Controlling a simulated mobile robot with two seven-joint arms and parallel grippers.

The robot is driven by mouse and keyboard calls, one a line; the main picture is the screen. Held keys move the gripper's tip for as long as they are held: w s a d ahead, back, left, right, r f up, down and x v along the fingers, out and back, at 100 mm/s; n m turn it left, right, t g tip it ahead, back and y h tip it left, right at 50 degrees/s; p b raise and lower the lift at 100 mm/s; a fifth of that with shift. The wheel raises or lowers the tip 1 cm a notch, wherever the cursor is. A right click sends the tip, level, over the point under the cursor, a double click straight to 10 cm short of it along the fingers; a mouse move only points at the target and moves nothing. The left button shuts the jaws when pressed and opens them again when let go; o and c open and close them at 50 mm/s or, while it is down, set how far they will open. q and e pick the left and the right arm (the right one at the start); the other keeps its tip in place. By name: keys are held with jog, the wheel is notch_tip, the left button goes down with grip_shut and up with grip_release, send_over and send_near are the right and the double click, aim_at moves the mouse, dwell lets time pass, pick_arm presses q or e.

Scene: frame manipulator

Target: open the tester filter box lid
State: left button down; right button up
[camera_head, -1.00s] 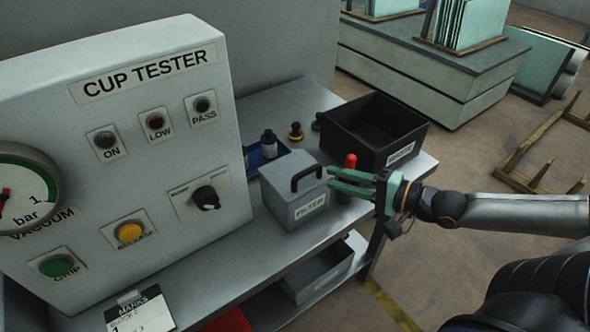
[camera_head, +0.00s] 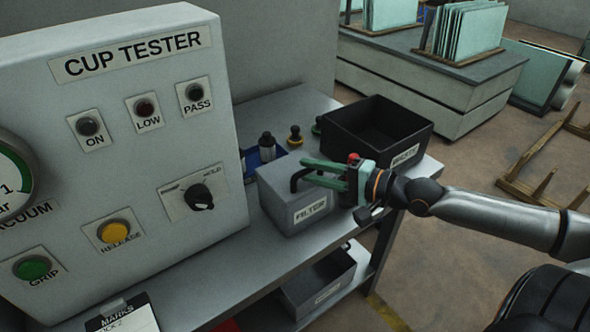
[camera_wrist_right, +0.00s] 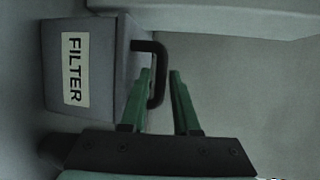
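The grey filter box (camera_head: 276,205) stands on the bench with its FILTER label facing front. Its lid looks closed and carries a black handle (camera_head: 296,178). In the head view my right gripper (camera_head: 308,171) reaches in from the right, its green fingers at the handle. In the right wrist view the box (camera_wrist_right: 105,85) is at left, and the handle's bar (camera_wrist_right: 158,80) shows between the two spread fingertips (camera_wrist_right: 161,73). The fingers are apart; a gap remains beside the bar. My left gripper is not in view.
The cup tester panel (camera_head: 140,150) stands left of the box. A black bin (camera_head: 410,135) is behind and right of it, close to my right gripper. Small cups (camera_head: 295,136) stand behind. A grey bin (camera_head: 318,285) sits on the shelf below.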

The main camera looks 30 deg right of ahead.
aim_at(294, 167)
jog(key=shift+b+x, duration=0.3)
jog(key=shift+x, duration=1.95)
jog(key=shift+c, duration=0.2)
grip_shut()
